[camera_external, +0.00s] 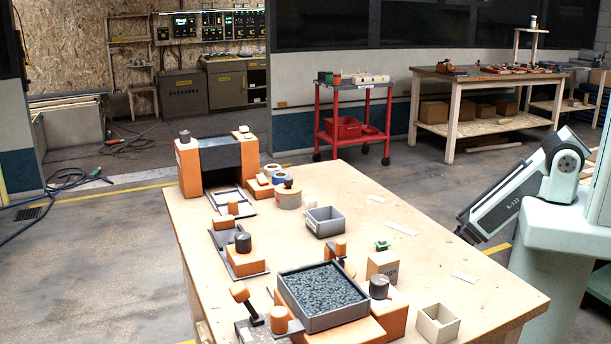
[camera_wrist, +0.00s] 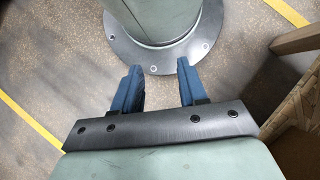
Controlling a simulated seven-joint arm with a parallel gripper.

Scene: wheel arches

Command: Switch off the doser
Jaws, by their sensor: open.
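On the wooden table stand several orange and grey devices; none carries a readable doser label. An orange unit with a tray of blue-grey granules (camera_external: 323,288) is at the near end and could be the doser. It has a dark knob (camera_external: 379,286) at its right and a lever with an orange handle (camera_external: 241,293) at its left. Whether it is on or off cannot be told. My gripper (camera_wrist: 158,84) shows in the wrist view with two blue fingers apart and nothing between them. It points at the floor, away from the devices; the external view does not show its fingers.
An orange arch with a dark top (camera_external: 221,154) stands at the far end. A grey empty bin (camera_external: 325,222), a beige empty box (camera_external: 438,323), a labelled box (camera_external: 382,265) and tape rolls (camera_external: 289,195) share the table. The table's right side is mostly clear. A red cart (camera_external: 353,115) stands behind.

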